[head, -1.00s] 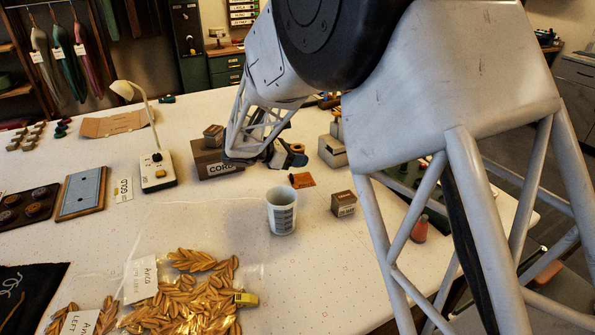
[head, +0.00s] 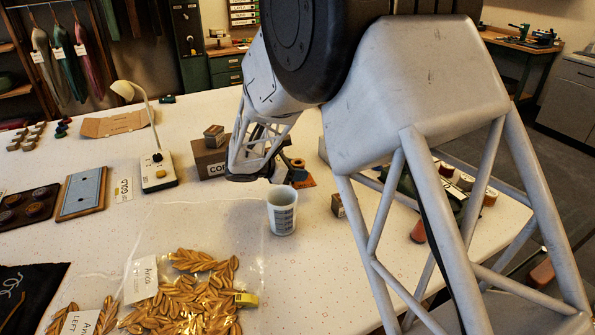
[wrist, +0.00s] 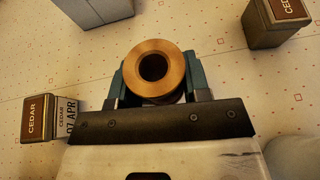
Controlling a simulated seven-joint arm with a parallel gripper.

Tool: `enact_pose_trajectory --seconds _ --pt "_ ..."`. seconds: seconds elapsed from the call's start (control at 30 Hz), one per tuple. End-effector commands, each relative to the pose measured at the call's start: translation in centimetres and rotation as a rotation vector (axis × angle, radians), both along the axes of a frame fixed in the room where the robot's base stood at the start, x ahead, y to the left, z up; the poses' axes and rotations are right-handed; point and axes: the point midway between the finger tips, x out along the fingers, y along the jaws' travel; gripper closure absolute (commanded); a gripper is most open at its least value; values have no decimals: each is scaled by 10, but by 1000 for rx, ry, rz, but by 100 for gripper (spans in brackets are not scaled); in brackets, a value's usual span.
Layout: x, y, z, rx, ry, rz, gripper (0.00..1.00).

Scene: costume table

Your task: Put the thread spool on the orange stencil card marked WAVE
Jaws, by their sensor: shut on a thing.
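The thread spool (head: 298,165) is a tan, ring-ended spool with a dark centre hole. It shows end-on in the wrist view (wrist: 139,62). My gripper (wrist: 155,70) is shut on it, with one teal finger on each side. In the head view my gripper (head: 289,168) holds the spool over or very close to a small orange card (head: 306,183). Most of that card is hidden behind the gripper and spool, and its marking cannot be read. The card does not show in the wrist view. I cannot tell whether the spool touches it.
A white measuring cup (head: 282,214) stands just in front of the gripper. A small brown box (head: 337,205) is to the right, partly behind my arm. A brown block (head: 209,162) stands behind left. A bag of gold leaves (head: 190,300) lies in front.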

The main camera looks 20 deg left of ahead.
Motion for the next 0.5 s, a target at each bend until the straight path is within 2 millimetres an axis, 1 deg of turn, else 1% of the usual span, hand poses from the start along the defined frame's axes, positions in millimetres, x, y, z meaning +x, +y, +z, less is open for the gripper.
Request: enact_pose_trajectory --seconds 0.27,0.5 --pt "0 0 -1 0 0 0 80" --pt "0 0 -6 -1 1 0 80"
